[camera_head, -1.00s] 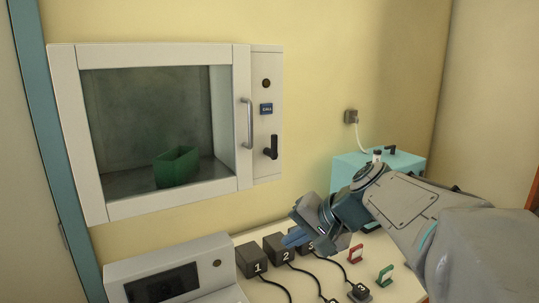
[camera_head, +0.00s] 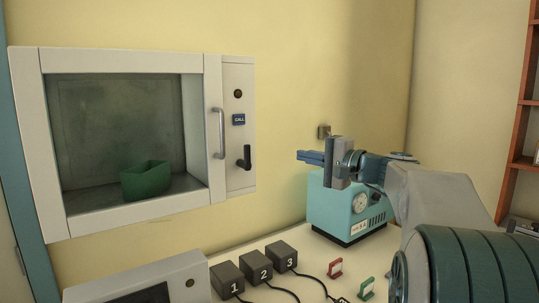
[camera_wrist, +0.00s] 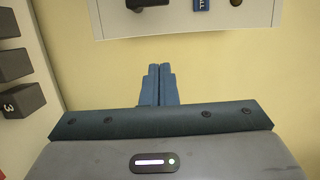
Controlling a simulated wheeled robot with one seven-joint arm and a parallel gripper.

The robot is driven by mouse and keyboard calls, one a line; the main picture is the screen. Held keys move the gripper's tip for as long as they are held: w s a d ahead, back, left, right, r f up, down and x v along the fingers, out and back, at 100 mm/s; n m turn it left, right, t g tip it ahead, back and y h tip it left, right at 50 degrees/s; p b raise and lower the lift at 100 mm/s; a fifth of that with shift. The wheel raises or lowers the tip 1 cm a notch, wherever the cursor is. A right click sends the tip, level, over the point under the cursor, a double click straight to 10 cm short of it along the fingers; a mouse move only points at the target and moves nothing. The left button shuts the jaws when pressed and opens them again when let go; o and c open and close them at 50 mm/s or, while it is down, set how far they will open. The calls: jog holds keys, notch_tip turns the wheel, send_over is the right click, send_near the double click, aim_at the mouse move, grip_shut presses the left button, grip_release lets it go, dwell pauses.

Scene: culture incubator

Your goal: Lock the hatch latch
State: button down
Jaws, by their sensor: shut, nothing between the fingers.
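The hatch (camera_head: 125,135) is a white wall cabinet with a glass door, at left in the head view. A green bin (camera_head: 146,181) sits behind the glass. The black latch handle (camera_head: 245,158) is on the side panel, below a dark round knob and a blue call plate (camera_head: 238,119). My gripper (camera_head: 300,157) is to the right of the latch, apart from it, with blue fingers pointing left. In the wrist view its fingers (camera_wrist: 158,68) are together and empty.
A teal machine (camera_head: 347,207) with a gauge stands below my gripper. Numbered black blocks (camera_head: 258,265) with cables, a red clip (camera_head: 335,268) and a green clip (camera_head: 366,288) lie on the table. The wall between gripper and hatch is clear.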

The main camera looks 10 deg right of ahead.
jog(key=w+a+p, duration=0.3)
jog(key=w+a, duration=0.3)
jog(key=a, duration=0.3)
jog(key=shift+w+a, duration=0.2)
jog(key=shift+a, duration=0.1)
jog(key=shift+d, duration=0.1)
